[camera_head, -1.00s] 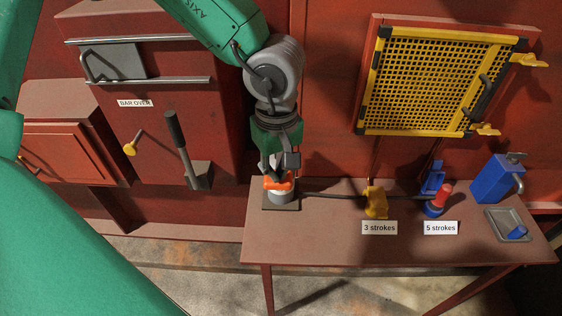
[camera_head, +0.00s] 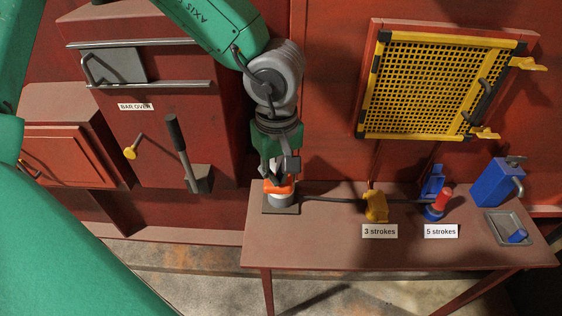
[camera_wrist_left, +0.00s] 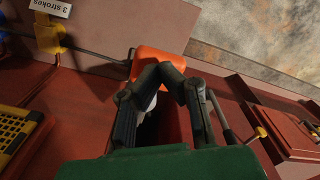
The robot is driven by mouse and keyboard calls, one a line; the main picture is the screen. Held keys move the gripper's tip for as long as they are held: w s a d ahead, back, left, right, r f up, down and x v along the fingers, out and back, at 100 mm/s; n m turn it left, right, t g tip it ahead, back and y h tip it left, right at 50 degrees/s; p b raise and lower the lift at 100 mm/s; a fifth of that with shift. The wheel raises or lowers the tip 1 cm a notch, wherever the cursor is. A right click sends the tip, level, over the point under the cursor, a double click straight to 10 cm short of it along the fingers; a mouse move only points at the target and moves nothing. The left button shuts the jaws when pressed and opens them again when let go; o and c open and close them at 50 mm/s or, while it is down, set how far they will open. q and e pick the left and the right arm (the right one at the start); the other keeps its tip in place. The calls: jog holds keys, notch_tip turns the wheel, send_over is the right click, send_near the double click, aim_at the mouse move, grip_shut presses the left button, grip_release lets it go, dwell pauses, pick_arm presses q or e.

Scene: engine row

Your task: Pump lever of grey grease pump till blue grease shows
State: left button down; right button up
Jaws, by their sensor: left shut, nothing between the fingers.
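The grey grease pump (camera_head: 281,200) stands on a dark base plate at the left end of the bench, with an orange piece (camera_head: 279,187) on top that looks like its lever. My left gripper (camera_head: 276,180) is shut and empty, pointing down at the orange piece. Its fingertips touch or nearly touch it; I cannot tell which. In the left wrist view, the shut fingers (camera_wrist_left: 160,72) lie in front of the orange piece (camera_wrist_left: 152,60) and hide most of the pump. No blue grease can be made out at the pump. My right gripper is not in view.
A dark hose (camera_head: 330,199) runs right from the pump along the bench (camera_head: 320,235). A yellow unit (camera_head: 376,206) labelled "3 strokes" and a blue-red unit (camera_head: 437,207) labelled "5 strokes" stand further right, then a blue can (camera_head: 494,183) and grey tray (camera_head: 497,221).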

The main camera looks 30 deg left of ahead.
pick_arm(q)
jog(key=shift+f+b, duration=1.25)
jog(key=shift+f, duration=2)
notch_tip(320, 180, up, 5)
jog(key=p, duration=0.5)
jog(key=shift+r+p, duration=0.15)
jog(key=shift+p, duration=0.15)
jog(key=shift+a+r, duration=0.1)
jog(key=shift+r, duration=0.5)
jog(key=shift+b, duration=0.3)
